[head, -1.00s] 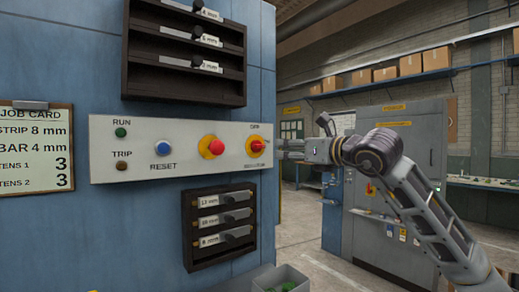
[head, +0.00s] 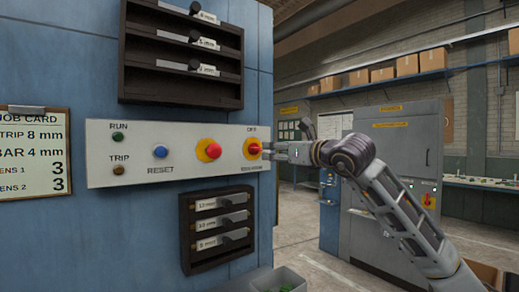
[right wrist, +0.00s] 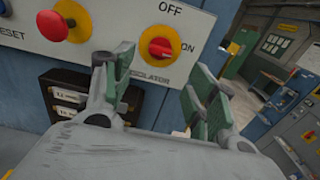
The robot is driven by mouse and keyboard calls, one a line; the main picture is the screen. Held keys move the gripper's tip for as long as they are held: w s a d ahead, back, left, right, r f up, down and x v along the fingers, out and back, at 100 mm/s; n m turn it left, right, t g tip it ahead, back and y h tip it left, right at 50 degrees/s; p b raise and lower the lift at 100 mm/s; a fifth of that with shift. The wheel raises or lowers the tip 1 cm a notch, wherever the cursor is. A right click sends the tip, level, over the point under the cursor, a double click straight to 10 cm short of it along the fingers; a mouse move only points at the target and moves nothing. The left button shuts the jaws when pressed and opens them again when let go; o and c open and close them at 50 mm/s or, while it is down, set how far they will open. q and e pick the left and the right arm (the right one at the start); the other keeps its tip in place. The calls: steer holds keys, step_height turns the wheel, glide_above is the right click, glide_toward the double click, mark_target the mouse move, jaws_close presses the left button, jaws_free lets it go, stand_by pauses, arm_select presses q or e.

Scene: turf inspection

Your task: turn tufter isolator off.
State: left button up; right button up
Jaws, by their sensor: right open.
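The isolator (head: 254,149) is a red rotary knob on a yellow disc at the right end of the pale control panel (head: 130,181). It also shows in the right wrist view (right wrist: 160,46), with OFF above it, ON to its right and ISOLATOR below. Its red handle looks turned toward ON. My right gripper (head: 267,151) is just right of the knob in the head view. In the right wrist view, the open green-padded fingers (right wrist: 158,75) are spread below and to either side of the knob, with nothing between them. My left gripper is out of view.
A red mushroom button (head: 212,151) on yellow, a blue RESET button (head: 160,152) and RUN and TRIP lamps share the panel. Dark racks (head: 217,230) with labelled bars sit above and below. A grey cabinet (head: 395,220) stands behind my right arm.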

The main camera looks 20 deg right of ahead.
mark_target(259, 150)
steer(key=p+x, duration=0.1)
steer(key=x, duration=0.3)
steer(key=shift+w+a+r, duration=0.1)
steer(key=shift+w, duration=0.1)
steer(key=x, duration=0.3)
steer(key=shift+p, duration=0.35)
steer(key=shift+w+a, duration=0.1)
steer(key=shift+w, duration=0.25)
steer(key=shift+w+a, duration=0.1)
steer(key=shift+w, duration=0.15)
steer(key=shift+w+a, duration=0.1)
steer(key=shift+w, duration=0.15)
steer(key=shift+c, duration=0.7)
steer(key=c, duration=0.9)
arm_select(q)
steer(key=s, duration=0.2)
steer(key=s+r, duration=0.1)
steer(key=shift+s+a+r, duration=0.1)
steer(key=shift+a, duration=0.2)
